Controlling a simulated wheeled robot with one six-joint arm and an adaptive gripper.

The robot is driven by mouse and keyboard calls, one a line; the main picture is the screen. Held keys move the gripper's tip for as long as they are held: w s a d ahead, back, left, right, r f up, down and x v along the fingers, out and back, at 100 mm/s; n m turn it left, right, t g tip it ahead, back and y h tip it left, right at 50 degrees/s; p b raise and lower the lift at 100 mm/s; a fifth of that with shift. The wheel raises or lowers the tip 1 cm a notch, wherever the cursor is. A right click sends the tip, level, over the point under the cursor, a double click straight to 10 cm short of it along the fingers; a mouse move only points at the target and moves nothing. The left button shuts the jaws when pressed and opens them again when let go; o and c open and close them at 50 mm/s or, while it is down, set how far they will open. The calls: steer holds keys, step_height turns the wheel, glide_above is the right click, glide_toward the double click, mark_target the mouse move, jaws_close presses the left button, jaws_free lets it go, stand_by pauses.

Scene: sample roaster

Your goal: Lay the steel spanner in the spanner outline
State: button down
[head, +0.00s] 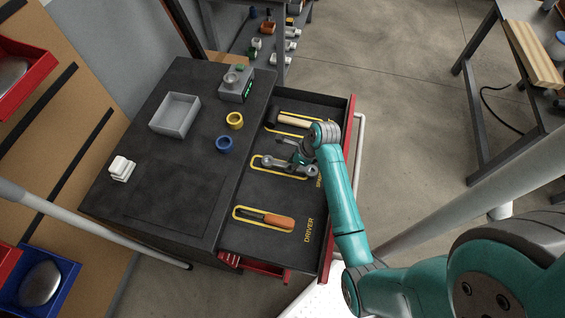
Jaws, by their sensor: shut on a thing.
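The steel spanner (276,164) is grey and lies roughly left to right in the picture, over the yellow spanner outline (253,161) in the open drawer. My gripper (297,160) is shut on the spanner right of its middle. The spanner covers much of the outline, whose left end and parts of its edges show. The spanner's right end seems to reach near or past the outline's right end. I cannot tell whether the spanner touches the drawer floor or hangs just above it. My gripper and wrist hide part of both.
A hammer (293,122) lies in the upper outline and an orange-handled driver (277,221) in the lower one. The red drawer front (329,262) borders the right side. On the bench stand a grey tray (170,127), a scale (236,84), and yellow (235,121) and blue (224,145) rings.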

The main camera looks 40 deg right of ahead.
mark_target(282, 163)
steer(key=w, duration=0.1)
steer(key=w+a, duration=0.2)
steer(key=shift+f, duration=0.6)
steer(key=shift+f, duration=0.1)
steer(key=c, duration=0.9)
jaws_free()
steer(key=v, duration=1.2)
steer(key=shift+s, duration=0.15)
